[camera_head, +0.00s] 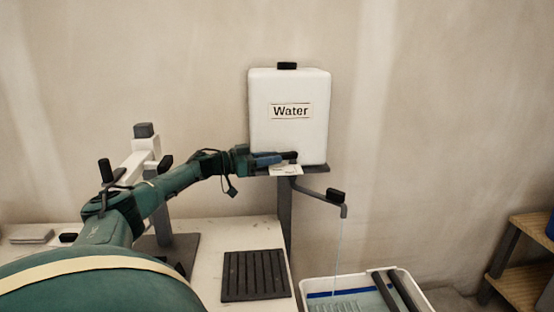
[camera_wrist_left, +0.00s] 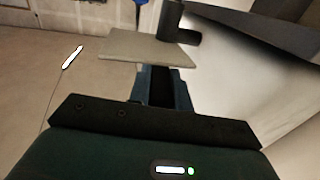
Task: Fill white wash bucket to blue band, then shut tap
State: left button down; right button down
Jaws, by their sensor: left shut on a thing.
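The white wash bucket (camera_head: 424,295) stands at the bottom, cut off by the frame edge. A blue band (camera_head: 335,293) runs along its inner wall, and pale blue water (camera_head: 368,300) shows below it. A thin stream (camera_head: 340,240) falls into it from the grey spout (camera_head: 318,194). The white tank (camera_head: 290,140) marked "Water" stands above. My right gripper is not in view.
Dark bars (camera_head: 395,290) lie across the bucket. A black slatted mat (camera_head: 255,275) lies on the pale worktop (camera_head: 215,235). A wooden shelf (camera_head: 525,285) stands at the right.

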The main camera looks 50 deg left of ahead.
pick_arm(q)
jog(key=shift+w+a+m+g+h, duration=0.15)
jog(key=shift+a+m+g+h, duration=0.15)
jog(key=shift+m+h, duration=0.15)
jog(key=shift+d, duration=0.1)
jog(key=c, duration=1.3)
grip_release()
notch_tip(320, 180, up, 10)
